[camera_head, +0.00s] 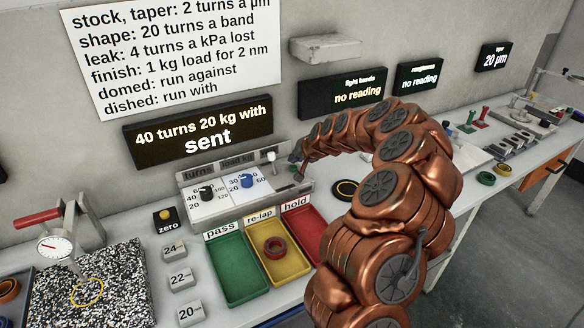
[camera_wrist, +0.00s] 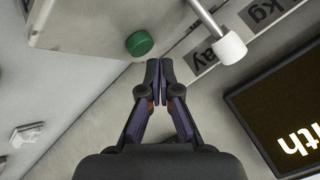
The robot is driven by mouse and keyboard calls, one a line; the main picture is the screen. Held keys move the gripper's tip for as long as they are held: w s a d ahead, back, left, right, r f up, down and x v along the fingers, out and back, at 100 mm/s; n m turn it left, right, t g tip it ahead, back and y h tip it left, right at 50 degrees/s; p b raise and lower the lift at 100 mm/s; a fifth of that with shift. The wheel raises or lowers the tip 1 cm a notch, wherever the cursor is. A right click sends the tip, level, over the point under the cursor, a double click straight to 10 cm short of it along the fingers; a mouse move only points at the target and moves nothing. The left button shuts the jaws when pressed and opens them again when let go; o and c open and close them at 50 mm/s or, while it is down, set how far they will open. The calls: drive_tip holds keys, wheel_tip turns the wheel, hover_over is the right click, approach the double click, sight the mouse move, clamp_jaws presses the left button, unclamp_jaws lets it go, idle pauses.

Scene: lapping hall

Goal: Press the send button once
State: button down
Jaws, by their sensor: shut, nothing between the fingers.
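The green button (camera_wrist: 139,44), likely the send button, sits on the pale control box (camera_wrist: 90,22). No label for it is readable. In the wrist view it is just up and left of my fingertips. My gripper (camera_wrist: 158,68) is shut and empty, its fingertips close together. A small gap shows between the tips and the button, but the depth is unclear. In the head view my gripper (camera_head: 297,155) is small, at the right end of the control box. The wall display (camera_head: 198,132) reads "40 turns 20 kg with sent".
A white-tipped lever (camera_wrist: 229,49) stands right of my fingertips in the wrist view. The box carries a black dial (camera_head: 206,192) and a blue dial (camera_head: 246,181). Green (camera_head: 238,272), yellow (camera_head: 290,284) and red trays lie in front; a reddish ring (camera_head: 275,248) is in the yellow one.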

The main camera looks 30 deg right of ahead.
sight(295, 167)
drive_tip(key=shift+r, duration=0.15)
drive_tip(key=shift+r, duration=1.55)
drive_tip(key=shift+r+p, duration=0.3)
drive_tip(key=shift+r, duration=0.5)
drive_tip(key=s+a+r+n+g+y, duration=0.25)
drive_tip(key=s+a, duration=0.45)
drive_tip(key=a, duration=0.5)
drive_tip(key=s+a+r+n+g+y, duration=0.15)
drive_tip(key=s+a+r+n, duration=0.35)
drive_tip(key=a, duration=0.8)
drive_tip(key=s+a+f+g+h, duration=0.1)
drive_tip(key=s+g, duration=0.1)
drive_tip(key=s, duration=0.9)
drive_tip(key=s+a+f+n+g+h, duration=0.1)
drive_tip(key=s+g, duration=0.1)
drive_tip(key=s, duration=1)
drive_tip(key=s+a+f+g+h+p, duration=0.1)
drive_tip(key=s+g+h, duration=0.1)
drive_tip(key=s, duration=1)
drive_tip(key=shift+a+f+g, duration=0.2)
drive_tip(key=shift+a+g, duration=0.2)
drive_tip(key=shift+g, duration=0.1)
drive_tip(key=shift+s, duration=0.1)
